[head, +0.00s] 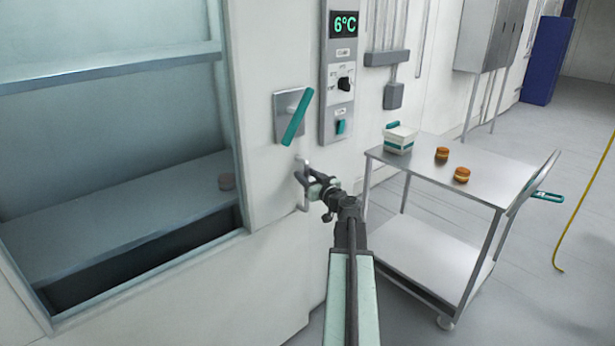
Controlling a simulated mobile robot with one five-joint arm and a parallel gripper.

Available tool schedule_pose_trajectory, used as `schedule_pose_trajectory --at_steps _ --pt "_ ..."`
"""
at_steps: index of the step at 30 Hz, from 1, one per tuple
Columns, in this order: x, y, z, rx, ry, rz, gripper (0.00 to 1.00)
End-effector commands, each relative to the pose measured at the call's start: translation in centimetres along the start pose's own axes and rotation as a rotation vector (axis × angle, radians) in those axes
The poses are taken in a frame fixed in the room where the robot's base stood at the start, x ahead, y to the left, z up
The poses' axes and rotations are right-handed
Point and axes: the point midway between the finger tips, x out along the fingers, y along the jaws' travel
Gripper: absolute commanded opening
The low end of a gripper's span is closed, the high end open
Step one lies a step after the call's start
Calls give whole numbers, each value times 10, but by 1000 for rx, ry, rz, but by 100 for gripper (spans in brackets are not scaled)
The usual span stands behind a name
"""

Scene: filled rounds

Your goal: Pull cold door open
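The cold door (275,235) is a large white panel with a wide window at the left. It appears shut, though its edge is hard to make out. A teal lever (297,117) sits tilted on a metal plate on the white face. Below it is a grey metal pull handle (302,188). My gripper (308,180) is at this handle, reaching from the lower right. Its fingers overlap the handle in the picture, and I cannot tell whether they are closed around it. A control panel (341,100) reading 6°C is right of the lever.
A steel cart (482,180) stands close on the right, with a white and teal box (399,139) and two orange-brown rounds (442,154) on top.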

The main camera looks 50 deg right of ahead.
Motion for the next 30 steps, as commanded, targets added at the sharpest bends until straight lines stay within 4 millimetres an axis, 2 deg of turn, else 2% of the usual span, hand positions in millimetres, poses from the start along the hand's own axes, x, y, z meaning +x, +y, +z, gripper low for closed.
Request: schedule_pose_trajectory --at_steps 6,7,9,11,30 --pt "1 0 0 0 0 0 40" --pt "1 0 0 0 0 0 34" --pt "1 0 0 0 0 0 15" --pt "1 0 0 0 0 0 0" --pt "1 1 0 0 0 1 0"
